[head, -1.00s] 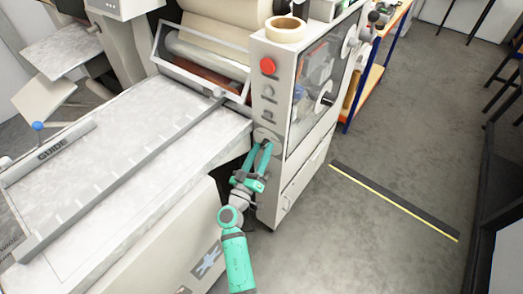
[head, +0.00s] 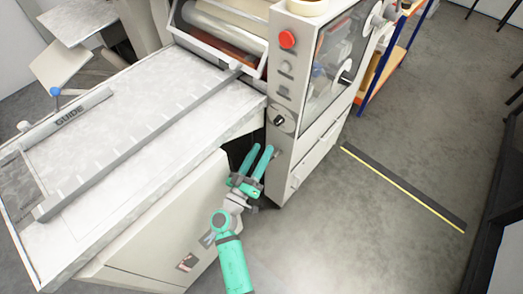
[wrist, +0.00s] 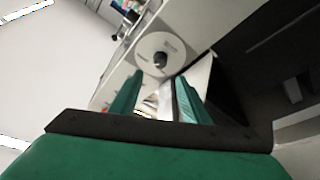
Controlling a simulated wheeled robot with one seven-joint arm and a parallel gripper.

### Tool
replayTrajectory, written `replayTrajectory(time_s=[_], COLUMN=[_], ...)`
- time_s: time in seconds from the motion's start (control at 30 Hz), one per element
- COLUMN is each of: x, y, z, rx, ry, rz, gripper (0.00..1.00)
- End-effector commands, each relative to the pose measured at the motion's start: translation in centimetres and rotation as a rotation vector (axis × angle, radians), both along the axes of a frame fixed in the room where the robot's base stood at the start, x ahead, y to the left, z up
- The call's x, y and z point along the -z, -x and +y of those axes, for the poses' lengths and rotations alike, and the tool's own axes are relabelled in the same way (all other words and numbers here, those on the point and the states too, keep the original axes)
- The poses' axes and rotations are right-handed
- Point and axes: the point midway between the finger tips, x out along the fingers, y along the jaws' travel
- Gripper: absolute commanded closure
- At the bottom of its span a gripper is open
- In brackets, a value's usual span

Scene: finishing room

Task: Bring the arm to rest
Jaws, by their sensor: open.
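My gripper (head: 261,158) is green, with its two fingers open and parted, and nothing between them. In the head view it is in front of the lower part of the machine's control panel, below a round dial with a dark knob (head: 279,121). In the wrist view the fingers (wrist: 157,100) point towards the panel, and the same dial (wrist: 160,50) shows beyond the fingertips with a clear gap. My green arm runs down to the bottom of the head view.
The control panel (head: 284,155) carries a red button (head: 287,39) and further knobs. A flat white feed table (head: 140,120) with a guide bar (head: 68,111) lies to the left. Open grey floor (head: 370,230) lies to the right, with a black and yellow strip (head: 400,185).

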Motion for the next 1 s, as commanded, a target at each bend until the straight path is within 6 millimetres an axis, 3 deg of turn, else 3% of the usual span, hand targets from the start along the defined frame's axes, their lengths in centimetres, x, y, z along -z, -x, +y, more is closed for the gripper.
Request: replayTrajectory(time_s=[0.33, 0.47, 0.57, 0.8, 1.0], x=[0.1, 1.7, 4.6, 12.2, 14.9], y=[0.0, 0.9, 2.9, 10.7, 18.0], z=[-0.1, -0.6, -1.5, -3.0, -2.9], rx=[-0.001, -0.009, -0.031, -0.137, -0.239], ry=[-0.001, -0.014, -0.046, -0.168, -0.282], rz=[0.003, 0.049, 0.134, 0.376, 0.500], gripper=[0.57, 0.57, 0.57, 0.57, 0.57])
